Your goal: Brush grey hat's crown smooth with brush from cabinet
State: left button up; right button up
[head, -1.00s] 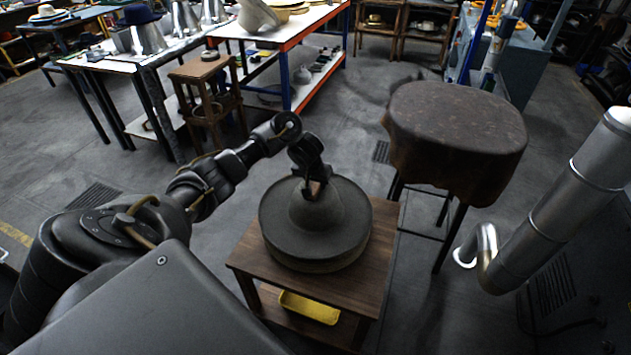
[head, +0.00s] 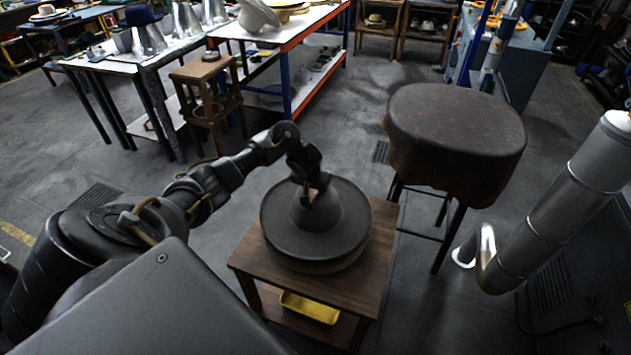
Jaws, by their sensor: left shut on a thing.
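The grey hat (head: 318,239) sits brim-down on a round block on a small wooden table (head: 255,260), its crown upright in the middle. My left gripper (head: 309,197) is over the crown, pointing down, shut on a small brown wooden piece that looks like the brush (head: 311,194). Most of the brush is hidden by the gripper fingers. It is at the top left side of the crown, and appears to touch it, though the contact is hard to see. My right gripper does not show.
A yellow tray (head: 310,306) lies on the table's lower shelf. A wooden stand (head: 203,75) and worktables with hats are behind. Open floor lies between.

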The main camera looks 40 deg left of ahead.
pick_arm(q)
jog(key=shift+s+d, duration=0.1)
jog(key=shift+s, duration=0.25)
jog(key=shift+w, duration=0.1)
jog(key=shift+w, duration=0.15)
jog(key=shift+w+a+b, duration=0.2)
jog(key=shift+w+a, duration=0.05)
jog(key=shift+w, duration=0.35)
jog(key=shift+w+a+b, duration=0.15)
jog(key=shift+w+a, duration=0.05)
jog(key=shift+w, duration=0.45)
jog(key=shift+w+a+b, duration=0.2)
jog(key=shift+w+a, duration=0.05)
jog(key=shift+w, duration=0.35)
